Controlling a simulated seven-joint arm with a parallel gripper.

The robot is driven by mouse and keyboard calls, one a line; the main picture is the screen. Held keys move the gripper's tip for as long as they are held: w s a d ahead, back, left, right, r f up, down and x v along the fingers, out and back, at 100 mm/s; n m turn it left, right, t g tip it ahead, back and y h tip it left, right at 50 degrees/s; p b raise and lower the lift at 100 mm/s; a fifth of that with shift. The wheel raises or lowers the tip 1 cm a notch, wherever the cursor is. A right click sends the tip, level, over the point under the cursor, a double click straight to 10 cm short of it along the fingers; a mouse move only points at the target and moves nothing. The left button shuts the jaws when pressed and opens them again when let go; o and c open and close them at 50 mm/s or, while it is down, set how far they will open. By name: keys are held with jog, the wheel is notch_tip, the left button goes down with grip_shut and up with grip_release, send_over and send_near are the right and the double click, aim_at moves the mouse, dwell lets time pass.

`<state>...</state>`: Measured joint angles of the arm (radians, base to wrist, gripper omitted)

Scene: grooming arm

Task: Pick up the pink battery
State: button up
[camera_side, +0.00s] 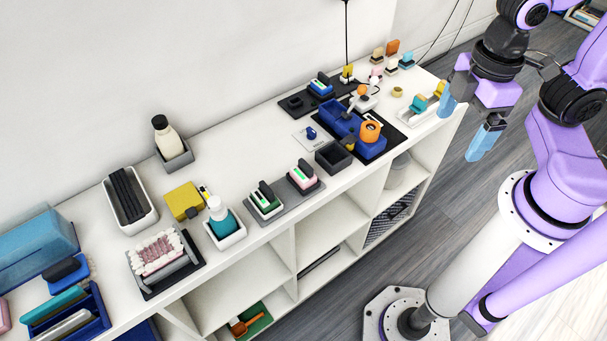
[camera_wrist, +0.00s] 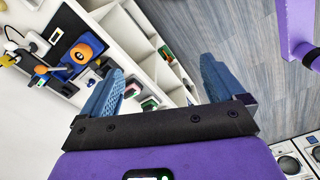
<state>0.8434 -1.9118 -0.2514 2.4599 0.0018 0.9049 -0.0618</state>
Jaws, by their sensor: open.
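A small block with a pink face (camera_side: 302,177), which looks like the pink battery, sits upright in a grey holder on the white counter, near its front edge. It also shows small and partly hidden behind a finger in the wrist view (camera_wrist: 133,89). A similar green-and-white block (camera_side: 264,202) sits in a holder just left of it. My gripper (camera_side: 460,134) has blue fingers spread apart with nothing between them. It hangs off the right end of the counter, well away from the pink block. In the wrist view the open fingers (camera_wrist: 162,72) point toward the shelf front and floor.
A blue device with an orange roll (camera_side: 370,131) and a dark open box (camera_side: 333,157) stand right of the pink block. A teal bottle in a tray (camera_side: 223,222) stands to the left. Open shelf bays lie below the counter edge.

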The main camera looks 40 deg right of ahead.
jog(key=w+a+f+n, duration=0.2)
jog(key=w+a, duration=0.7)
jog(key=w, duration=0.3)
jog(key=n, duration=0.3)
send_over(304, 165)
notch_tip(304, 165, down, 6)
notch_tip(304, 165, down, 12)
jog(key=shift+a+r, duration=0.1)
jog(key=shift+r, duration=0.1)
jog(key=shift+f, duration=2.6)
jog(key=c, duration=1.2)
